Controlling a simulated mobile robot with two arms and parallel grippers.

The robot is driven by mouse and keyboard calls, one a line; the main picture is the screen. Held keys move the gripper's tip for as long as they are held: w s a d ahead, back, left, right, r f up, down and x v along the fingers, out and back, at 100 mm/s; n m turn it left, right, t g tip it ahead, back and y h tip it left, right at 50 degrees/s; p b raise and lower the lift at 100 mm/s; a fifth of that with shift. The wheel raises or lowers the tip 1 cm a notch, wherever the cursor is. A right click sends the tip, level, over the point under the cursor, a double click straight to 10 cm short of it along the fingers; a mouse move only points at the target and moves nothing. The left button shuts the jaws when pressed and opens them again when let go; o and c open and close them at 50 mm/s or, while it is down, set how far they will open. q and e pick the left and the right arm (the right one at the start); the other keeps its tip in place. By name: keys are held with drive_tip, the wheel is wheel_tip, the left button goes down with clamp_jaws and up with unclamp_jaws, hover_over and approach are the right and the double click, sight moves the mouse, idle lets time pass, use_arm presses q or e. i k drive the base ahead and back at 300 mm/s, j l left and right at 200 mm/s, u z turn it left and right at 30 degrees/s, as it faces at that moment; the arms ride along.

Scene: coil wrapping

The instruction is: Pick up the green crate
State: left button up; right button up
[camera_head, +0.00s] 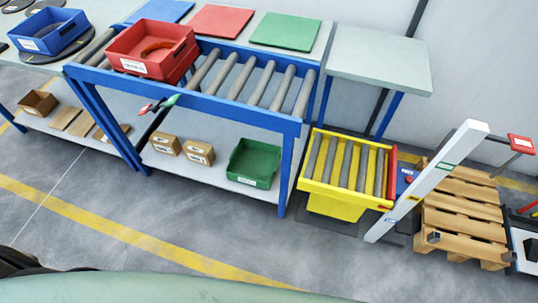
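The green crate (254,163) is an open-topped bin with a small white label on its front. It sits on the white lower shelf (220,178) beneath the roller conveyor, near the shelf's right end beside a blue leg. It looks empty. Neither of my grippers is in view, so nothing shows near the crate.
Cardboard boxes (198,152) sit left of the green crate. A yellow roller unit (345,165) and wooden pallet (464,215) stand to the right. The floor (200,225) in front is clear.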

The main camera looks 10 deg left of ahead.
sight(254, 163)
drive_tip(key=u, duration=0.45)
drive_tip(key=i+j+z, duration=0.1)
drive_tip(key=z, duration=0.7)
drive_tip(key=j+z, duration=0.45)
drive_tip(key=j, duration=0.4)
drive_tip(key=k+j+z, duration=0.1)
drive_tip(key=j+z, duration=0.35)
drive_tip(key=j, duration=0.4)
